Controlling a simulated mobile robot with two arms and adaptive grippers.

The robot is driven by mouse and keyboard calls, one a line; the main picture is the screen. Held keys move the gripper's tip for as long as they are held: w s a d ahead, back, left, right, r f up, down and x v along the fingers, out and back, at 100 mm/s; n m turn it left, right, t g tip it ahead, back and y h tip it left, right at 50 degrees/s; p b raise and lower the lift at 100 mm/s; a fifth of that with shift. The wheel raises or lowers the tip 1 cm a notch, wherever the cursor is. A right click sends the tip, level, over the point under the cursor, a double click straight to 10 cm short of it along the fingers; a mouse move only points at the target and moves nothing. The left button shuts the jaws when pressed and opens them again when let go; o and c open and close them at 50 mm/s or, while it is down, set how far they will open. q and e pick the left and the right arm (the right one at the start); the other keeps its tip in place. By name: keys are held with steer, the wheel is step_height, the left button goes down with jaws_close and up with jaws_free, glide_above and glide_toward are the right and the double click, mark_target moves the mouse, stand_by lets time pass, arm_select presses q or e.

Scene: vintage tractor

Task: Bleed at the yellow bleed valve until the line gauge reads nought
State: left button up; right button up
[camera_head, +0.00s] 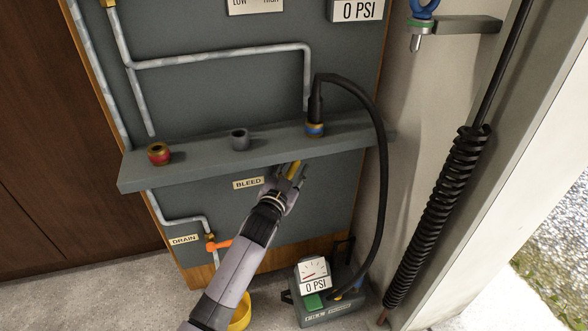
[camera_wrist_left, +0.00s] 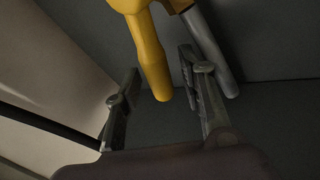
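The yellow bleed valve handle (camera_head: 294,170) is below the grey shelf, to the right of the BLEED label (camera_head: 248,183). In the left wrist view the yellow handle (camera_wrist_left: 151,60) hangs down with its tip between the fingers. My left gripper (camera_head: 288,176) is at the valve. In the wrist view its fingers (camera_wrist_left: 160,100) are apart, with gaps on both sides of the handle. A display on the panel (camera_head: 357,11) reads 0 PSI, cut by the top edge; its label is not in view. My right gripper is not in view.
The shelf (camera_head: 200,165) carries a red coupling (camera_head: 158,153), a grey one (camera_head: 239,139) and a blue one (camera_head: 315,129) with a black hose attached. The hose runs to a floor pump (camera_head: 330,310) reading 0 PSI. An orange drain handle (camera_head: 218,245) and yellow bucket (camera_head: 241,312) are near my arm.

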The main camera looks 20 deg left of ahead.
arm_select(q)
steer(key=shift+w, duration=0.15)
jaws_close()
stand_by(0.4)
stand_by(0.5)
